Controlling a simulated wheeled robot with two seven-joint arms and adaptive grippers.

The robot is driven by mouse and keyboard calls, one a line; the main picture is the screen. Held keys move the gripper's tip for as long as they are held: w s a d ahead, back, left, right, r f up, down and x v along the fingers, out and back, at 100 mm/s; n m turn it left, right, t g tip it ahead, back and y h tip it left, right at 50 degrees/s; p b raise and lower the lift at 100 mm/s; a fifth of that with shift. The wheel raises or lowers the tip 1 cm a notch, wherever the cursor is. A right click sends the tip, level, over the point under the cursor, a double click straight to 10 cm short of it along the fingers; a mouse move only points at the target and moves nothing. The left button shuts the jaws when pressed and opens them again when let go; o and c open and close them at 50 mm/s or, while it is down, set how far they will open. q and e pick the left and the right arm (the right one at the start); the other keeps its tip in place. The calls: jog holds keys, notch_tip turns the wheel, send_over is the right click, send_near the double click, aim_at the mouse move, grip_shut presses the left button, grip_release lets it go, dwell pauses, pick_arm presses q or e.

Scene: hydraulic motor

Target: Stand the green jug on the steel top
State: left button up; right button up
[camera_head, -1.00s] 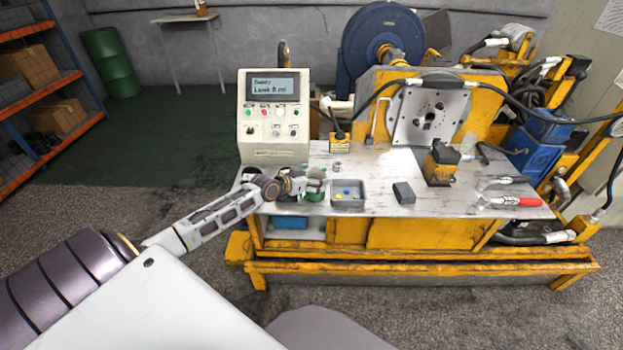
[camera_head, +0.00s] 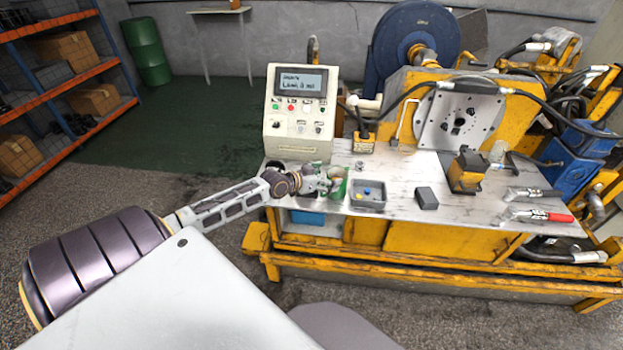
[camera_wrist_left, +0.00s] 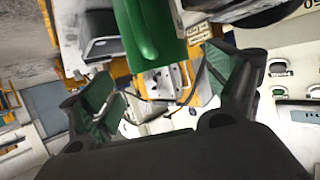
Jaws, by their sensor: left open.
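The green jug (camera_head: 338,191) is at the left front part of the steel top (camera_head: 405,171), partly hidden behind my left gripper (camera_head: 334,180). In the left wrist view the jug (camera_wrist_left: 150,32) shows large and close at the top, just beyond the fingertips. My left gripper (camera_wrist_left: 165,75) is open, its green-padded fingers spread apart with a gap between them. The jug does not look clamped. I cannot tell from the head view whether its base rests flat on the steel. My right gripper is not in view.
A grey tray (camera_head: 369,205) with small coloured parts stands just right of the jug. The control box (camera_head: 297,127) stands behind it. A dark block (camera_head: 426,198), a yellow-black part (camera_head: 466,172) and red-handled tool (camera_head: 550,215) lie further right. Bare steel lies between them.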

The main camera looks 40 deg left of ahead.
pick_arm(q)
jog(key=shift+v, duration=1.35)
jog(key=shift+p+v, duration=0.5)
jog(key=shift+v, duration=1.75)
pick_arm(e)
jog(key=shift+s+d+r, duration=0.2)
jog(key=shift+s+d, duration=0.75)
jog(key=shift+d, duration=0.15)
